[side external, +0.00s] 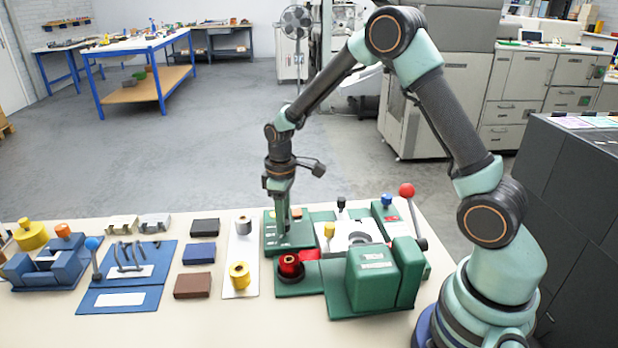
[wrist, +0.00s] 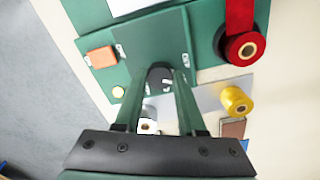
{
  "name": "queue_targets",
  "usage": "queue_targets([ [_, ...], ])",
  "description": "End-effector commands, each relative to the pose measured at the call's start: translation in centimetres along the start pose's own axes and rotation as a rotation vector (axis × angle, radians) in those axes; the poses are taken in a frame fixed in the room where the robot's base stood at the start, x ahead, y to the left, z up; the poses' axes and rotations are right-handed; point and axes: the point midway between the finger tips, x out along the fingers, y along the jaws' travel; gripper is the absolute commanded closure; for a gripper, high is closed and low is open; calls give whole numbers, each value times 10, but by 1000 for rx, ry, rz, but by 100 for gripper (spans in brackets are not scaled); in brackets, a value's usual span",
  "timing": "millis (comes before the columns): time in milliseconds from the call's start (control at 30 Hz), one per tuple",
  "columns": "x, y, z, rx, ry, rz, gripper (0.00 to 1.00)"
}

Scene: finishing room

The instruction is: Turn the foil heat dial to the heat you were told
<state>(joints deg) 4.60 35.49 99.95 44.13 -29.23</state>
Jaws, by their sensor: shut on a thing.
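The foil heat dial (wrist: 160,74) is a dark round knob on a green panel (wrist: 140,45), seen in the wrist view between my fingertips. White marks stand on the panel around it; they are too small to read, and the dial's pointer cannot be made out. My gripper (wrist: 157,88) is shut on the dial, a finger on each side. In the side view my gripper (side external: 283,228) points straight down onto the green panel (side external: 275,245) at the left of the green machine (side external: 370,278), and it hides the dial there.
An orange switch (wrist: 102,57) and a small pale button (wrist: 118,91) sit on the panel near my fingers. A red foil roll (side external: 289,264) stands in front of the panel. Gold (side external: 239,277) and silver (side external: 243,226) rolls stand on a white board to the left. A red-knobbed lever (side external: 408,191) rises at right.

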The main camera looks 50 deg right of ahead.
Motion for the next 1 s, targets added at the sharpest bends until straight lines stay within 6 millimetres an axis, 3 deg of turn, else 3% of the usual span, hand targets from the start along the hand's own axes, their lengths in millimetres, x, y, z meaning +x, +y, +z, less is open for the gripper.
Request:
queue_targets([
  [1000, -1, -1, -1, 960, -16, 0, 100],
])
